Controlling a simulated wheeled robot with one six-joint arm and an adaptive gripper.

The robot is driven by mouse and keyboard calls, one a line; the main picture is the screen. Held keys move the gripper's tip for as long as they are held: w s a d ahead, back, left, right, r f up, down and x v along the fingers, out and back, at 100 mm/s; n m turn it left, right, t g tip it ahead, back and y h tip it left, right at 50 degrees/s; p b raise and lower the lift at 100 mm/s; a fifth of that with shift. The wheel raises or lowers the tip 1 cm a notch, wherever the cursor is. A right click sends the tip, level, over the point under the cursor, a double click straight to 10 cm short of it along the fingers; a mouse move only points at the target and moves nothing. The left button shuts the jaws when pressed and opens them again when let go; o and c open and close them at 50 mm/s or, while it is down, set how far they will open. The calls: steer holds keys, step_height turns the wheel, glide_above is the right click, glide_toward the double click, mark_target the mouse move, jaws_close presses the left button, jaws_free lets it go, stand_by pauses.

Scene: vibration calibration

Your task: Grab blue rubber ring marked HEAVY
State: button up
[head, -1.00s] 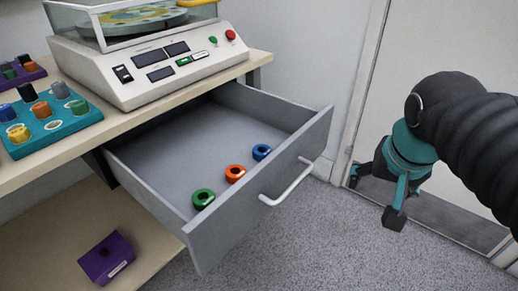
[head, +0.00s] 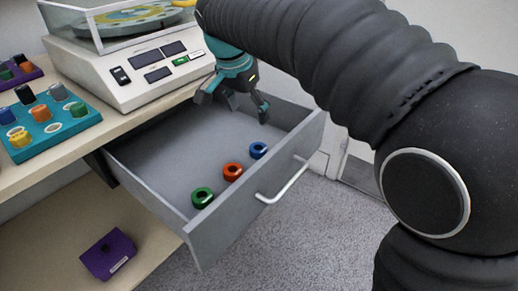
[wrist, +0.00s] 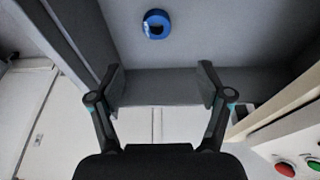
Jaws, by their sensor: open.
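The blue ring (head: 258,150) lies in the open drawer, at the far end of a row beside the drawer's front panel. It also shows in the wrist view (wrist: 156,24), at the top middle, beyond the fingertips. No HEAVY mark can be read on it at this size. My gripper (head: 234,108) is over the back part of the drawer, fingers pointing down, a little behind and to the left of the blue ring. In the wrist view my gripper (wrist: 163,85) has its two fingers wide apart with nothing between them.
A red-orange ring (head: 232,172) and a green ring (head: 202,197) lie in the drawer (head: 160,165). Its walls and handle (head: 284,182) stand close around. A white machine (head: 130,75) with a clear cover, a teal tray (head: 50,129) and a purple tray (head: 20,76) sit on the bench.

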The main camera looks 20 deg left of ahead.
glide_above(258, 148)
steer(key=f, duration=0.7)
steer(key=shift+s+a, duration=0.4)
steer(key=shift+s+b+x, duration=0.15)
steer(key=shift+x, duration=1.2)
steer(key=shift+s+b+x, duration=0.15)
steer(key=shift+s+x, duration=0.05)
steer(key=shift+x, duration=1.1)
steer(key=shift+d+f, duration=0.1)
steer(key=c, duration=1.1)
